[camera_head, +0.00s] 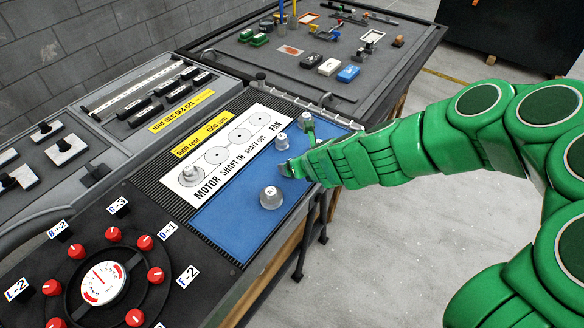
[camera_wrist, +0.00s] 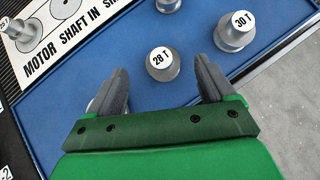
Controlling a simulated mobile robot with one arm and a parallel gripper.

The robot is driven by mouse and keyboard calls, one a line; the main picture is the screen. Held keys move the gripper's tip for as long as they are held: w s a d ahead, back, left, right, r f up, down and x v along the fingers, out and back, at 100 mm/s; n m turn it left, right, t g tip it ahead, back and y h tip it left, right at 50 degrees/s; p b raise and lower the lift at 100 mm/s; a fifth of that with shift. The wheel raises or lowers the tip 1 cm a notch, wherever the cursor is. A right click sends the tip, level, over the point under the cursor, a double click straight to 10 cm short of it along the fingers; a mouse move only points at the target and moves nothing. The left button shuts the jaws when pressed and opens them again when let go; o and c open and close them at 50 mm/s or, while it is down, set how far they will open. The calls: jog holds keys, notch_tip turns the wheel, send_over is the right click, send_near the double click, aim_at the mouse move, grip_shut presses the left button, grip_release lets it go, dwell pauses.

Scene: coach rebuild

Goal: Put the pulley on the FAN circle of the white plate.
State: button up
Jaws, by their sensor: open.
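The white plate (camera_head: 235,140) carries a row of circles, with its FAN end at the upper right; the FAN circle (camera_head: 263,119) looks bare. A grey pulley (camera_head: 191,174) stands at the MOTOR end. Other pulleys stand on the blue mat: a larger one (camera_head: 270,196) at the near side, and smaller ones (camera_head: 281,142) and (camera_head: 305,121) farther off. In the wrist view, a pulley marked 28 T (camera_wrist: 162,64) stands just ahead, between the lines of my open fingers. My gripper (camera_head: 289,168) is low over the mat and empty. A pulley marked 30 T (camera_wrist: 235,32) stands to the right.
Another pulley (camera_wrist: 168,5) is cut by the top edge of the wrist view. A grey rounded thing under my left finger is mostly hidden. A panel with red knobs (camera_head: 100,280) lies at the near left, and a grey tray (camera_head: 285,60) with small parts lies beyond.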

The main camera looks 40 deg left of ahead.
jog(key=shift+x, duration=2.7)
jog(key=shift+w, duration=0.1)
jog(key=c, duration=1.3)
jog(key=shift+r, duration=0.1)
